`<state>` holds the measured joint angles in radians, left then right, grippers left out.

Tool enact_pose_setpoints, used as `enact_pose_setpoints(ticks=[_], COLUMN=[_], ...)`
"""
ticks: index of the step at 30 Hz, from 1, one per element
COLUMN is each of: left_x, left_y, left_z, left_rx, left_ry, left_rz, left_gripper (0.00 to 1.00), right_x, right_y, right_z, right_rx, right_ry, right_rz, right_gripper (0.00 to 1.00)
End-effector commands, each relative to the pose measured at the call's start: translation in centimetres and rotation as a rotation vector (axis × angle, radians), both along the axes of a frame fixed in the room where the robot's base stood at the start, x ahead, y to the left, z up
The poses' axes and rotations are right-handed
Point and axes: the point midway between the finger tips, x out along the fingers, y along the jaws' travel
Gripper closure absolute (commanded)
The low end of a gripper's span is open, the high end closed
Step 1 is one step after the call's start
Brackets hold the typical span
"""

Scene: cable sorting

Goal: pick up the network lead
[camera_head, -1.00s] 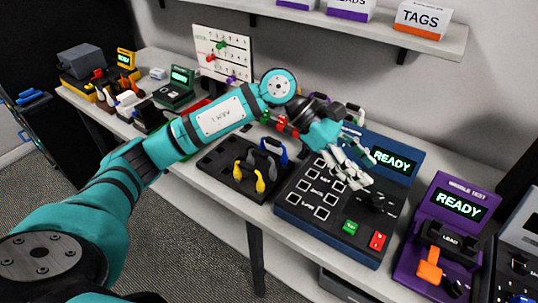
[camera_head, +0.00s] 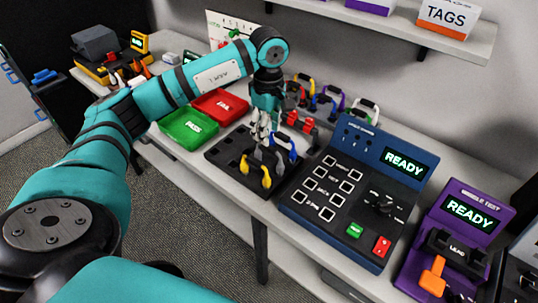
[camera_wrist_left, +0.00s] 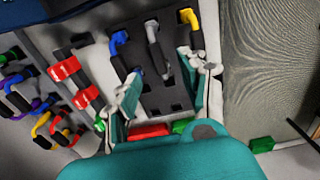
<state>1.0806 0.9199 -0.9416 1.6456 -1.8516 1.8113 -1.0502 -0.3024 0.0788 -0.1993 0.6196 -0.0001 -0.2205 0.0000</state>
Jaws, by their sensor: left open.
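A black slotted tray (camera_head: 222,155) on the bench holds a blue lead (camera_head: 283,148), a grey lead (camera_head: 268,158) and a yellow lead (camera_head: 247,166). Which one is the network lead I cannot read from any label. My left gripper (camera_head: 261,128) points down over the back of the tray, fingers apart and empty, close to the grey and blue leads. In the left wrist view the open fingers (camera_wrist_left: 160,88) frame part of the tray, with the blue (camera_wrist_left: 119,42), grey (camera_wrist_left: 153,35) and yellow (camera_wrist_left: 188,18) leads beyond the tips. My right gripper is not in view.
Green (camera_head: 188,130) and red (camera_head: 220,105) bins stand left of the tray. The blue tester (camera_head: 335,205) is close on its right, then a purple tester (camera_head: 450,225). Several red, yellow and purple leads stand behind. A shelf (camera_head: 400,30) runs above.

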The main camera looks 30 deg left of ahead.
Motion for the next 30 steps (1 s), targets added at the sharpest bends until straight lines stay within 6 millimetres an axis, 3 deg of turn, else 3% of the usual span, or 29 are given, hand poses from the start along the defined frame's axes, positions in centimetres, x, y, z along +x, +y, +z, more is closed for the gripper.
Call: enact_pose_setpoints(ticks=[10,18,27,30], left_x=[0.0,0.3,0.3,0.3], left_y=[0.0,0.1,0.1,0.1], left_z=[-3.0,-6.8,-7.4,-7.4], left_rx=[-0.002,-0.002,-0.001,-0.001], left_ry=[0.004,0.002,-0.001,-0.001], left_rz=[0.000,0.000,0.000,0.000], left_gripper=[0.56,0.56,0.56,0.69], right_x=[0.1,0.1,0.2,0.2], right_y=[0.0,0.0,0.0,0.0], right_z=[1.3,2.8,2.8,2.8], right_rx=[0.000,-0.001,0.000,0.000], right_ry=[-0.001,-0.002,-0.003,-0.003], right_rz=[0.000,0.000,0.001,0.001], right_gripper=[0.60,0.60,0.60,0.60])
